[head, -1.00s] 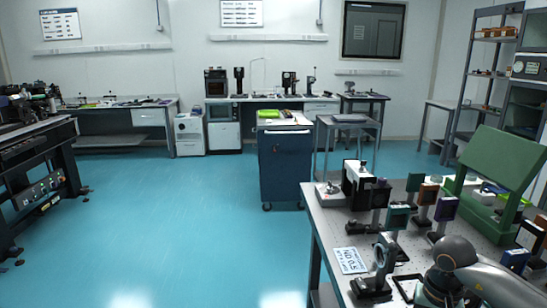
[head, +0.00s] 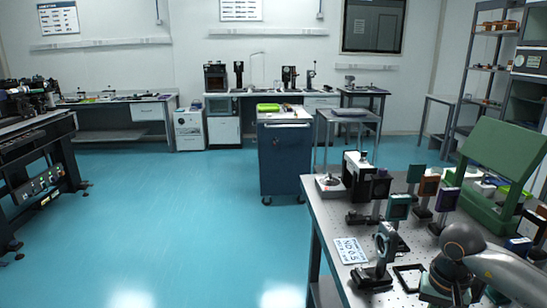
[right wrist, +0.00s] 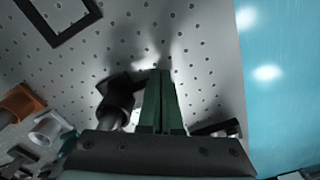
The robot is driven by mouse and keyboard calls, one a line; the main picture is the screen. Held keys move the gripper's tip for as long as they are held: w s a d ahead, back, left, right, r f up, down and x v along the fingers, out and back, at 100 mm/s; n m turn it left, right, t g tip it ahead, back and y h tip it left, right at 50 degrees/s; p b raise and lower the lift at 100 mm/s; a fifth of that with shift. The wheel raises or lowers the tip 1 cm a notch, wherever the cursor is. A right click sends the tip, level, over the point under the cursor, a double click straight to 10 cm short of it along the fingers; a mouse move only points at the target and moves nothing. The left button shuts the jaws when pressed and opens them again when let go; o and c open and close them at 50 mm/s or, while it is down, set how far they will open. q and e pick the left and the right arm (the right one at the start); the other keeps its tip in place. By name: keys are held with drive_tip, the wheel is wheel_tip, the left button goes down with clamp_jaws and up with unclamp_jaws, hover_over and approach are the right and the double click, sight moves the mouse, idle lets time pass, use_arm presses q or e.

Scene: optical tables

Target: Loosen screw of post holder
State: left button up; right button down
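In the head view, several post holders with posts stand on the perforated optical table (head: 318,215) at the right. One near the front edge carries a dark ring mount (head: 383,244). A dark round post holder (right wrist: 115,100) stands just left of the fingers. I cannot make out its screw. My left gripper is not in view.
A white card marked ND 0.5 (head: 350,250) and a black square frame (head: 408,277) lie on the table; the frame also shows in the wrist view (right wrist: 62,32). A large green box-like instrument (head: 500,160) stands behind. Blue floor is clear left of the table.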

drive_tip(key=shift+s+a, duration=0.1)
drive_tip(key=shift+s, duration=0.1)
wheel_tip(320, 180, up, 6)
drive_tip(key=p, duration=0.4)
drive_tip(key=shift+a, duration=0.1)
